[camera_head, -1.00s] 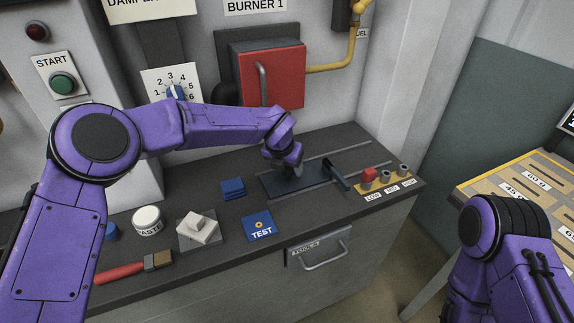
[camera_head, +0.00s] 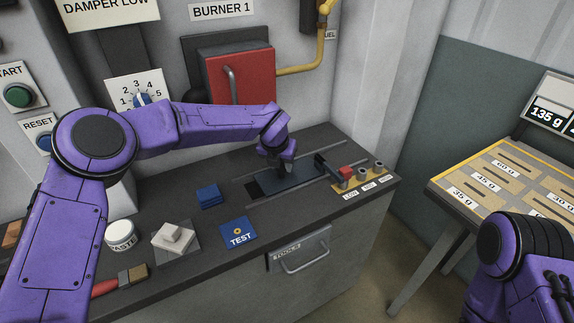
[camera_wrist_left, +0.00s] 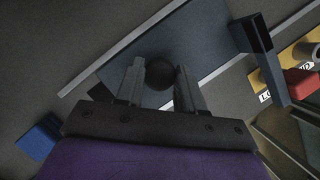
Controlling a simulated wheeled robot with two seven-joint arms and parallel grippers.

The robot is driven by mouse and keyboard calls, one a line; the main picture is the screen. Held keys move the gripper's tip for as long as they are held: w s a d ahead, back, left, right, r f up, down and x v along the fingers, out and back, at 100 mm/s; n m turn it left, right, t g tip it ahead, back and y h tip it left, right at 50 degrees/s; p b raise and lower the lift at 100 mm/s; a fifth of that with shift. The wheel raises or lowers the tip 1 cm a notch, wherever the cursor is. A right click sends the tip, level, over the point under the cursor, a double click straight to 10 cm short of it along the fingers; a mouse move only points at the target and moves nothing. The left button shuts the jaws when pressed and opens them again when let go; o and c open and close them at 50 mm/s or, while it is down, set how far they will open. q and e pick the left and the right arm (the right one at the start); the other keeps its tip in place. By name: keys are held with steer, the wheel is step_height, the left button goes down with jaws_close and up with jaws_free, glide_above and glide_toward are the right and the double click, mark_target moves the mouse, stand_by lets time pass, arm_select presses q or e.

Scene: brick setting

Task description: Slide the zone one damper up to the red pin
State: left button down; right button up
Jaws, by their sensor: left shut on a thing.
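The damper is a dark blue-grey plate (camera_head: 298,177) lying between two rails on the counter, with a crossbar (camera_head: 326,166) at its right end. My left gripper (camera_head: 277,166) is shut on the plate's round black knob (camera_wrist_left: 159,74). In the left wrist view the fingers (camera_wrist_left: 160,92) stand on either side of the knob. The red pin (camera_head: 346,173) stands at the LOW end of the yellow strip. The crossbar is close to the red pin; whether they touch is hard to tell. My right gripper is out of view.
A drawer handle (camera_head: 305,258) juts out below.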

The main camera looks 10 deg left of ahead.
arm_select(q)
steer(key=c, duration=0.7)
jaws_free()
steer(key=b+v, duration=0.2)
steer(key=v, duration=0.8)
steer(key=shift+s+r, duration=0.1)
steer(key=shift+r, duration=0.2)
